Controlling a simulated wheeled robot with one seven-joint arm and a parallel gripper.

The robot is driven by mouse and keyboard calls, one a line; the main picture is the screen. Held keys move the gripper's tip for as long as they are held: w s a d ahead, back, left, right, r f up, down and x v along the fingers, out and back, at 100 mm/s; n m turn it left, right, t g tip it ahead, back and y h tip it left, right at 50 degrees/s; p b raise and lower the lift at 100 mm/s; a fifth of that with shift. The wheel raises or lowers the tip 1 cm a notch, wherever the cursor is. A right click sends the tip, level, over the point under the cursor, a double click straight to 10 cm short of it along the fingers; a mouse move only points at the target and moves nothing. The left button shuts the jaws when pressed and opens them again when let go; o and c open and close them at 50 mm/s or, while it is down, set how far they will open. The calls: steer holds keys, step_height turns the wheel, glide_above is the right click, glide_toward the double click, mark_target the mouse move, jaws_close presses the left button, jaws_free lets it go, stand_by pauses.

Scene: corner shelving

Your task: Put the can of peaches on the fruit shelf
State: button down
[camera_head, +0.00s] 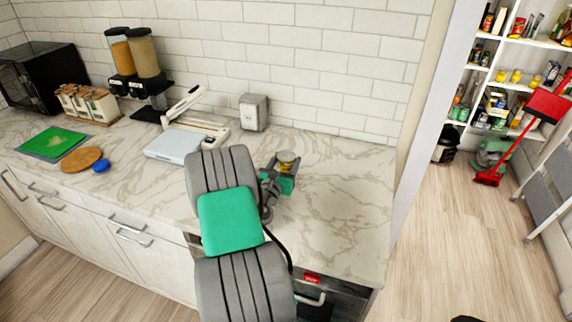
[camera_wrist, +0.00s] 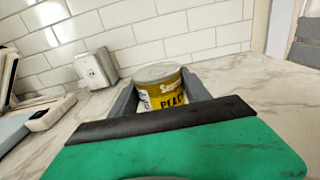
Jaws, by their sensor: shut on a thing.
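The can of peaches (camera_wrist: 165,88) is yellow with a white label and a grey lid. In the wrist view it stands upright between the two grey fingers of my gripper (camera_wrist: 162,93), which are shut on it. My green palm hides its lower part. In the head view the can (camera_head: 286,161) shows small in my gripper (camera_head: 284,168), over the marble counter near the wall. I cannot tell whether it touches the counter. White shelves (camera_head: 518,86) with several cans and jars stand in the room at the right; which one is the fruit shelf is unclear.
The counter (camera_head: 345,215) is clear at right. A paper trimmer (camera_head: 185,140) and a white outlet box (camera_head: 254,112) are left of my gripper. A wall edge (camera_head: 428,110) divides counter and shelves. A red dustpan (camera_head: 549,105) and a step ladder (camera_head: 545,180) stand before the shelves.

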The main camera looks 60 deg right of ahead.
steer(key=shift+f, duration=0.45)
steer(key=shift+f, duration=0.25)
steer(key=c, duration=0.5)
jaws_free()
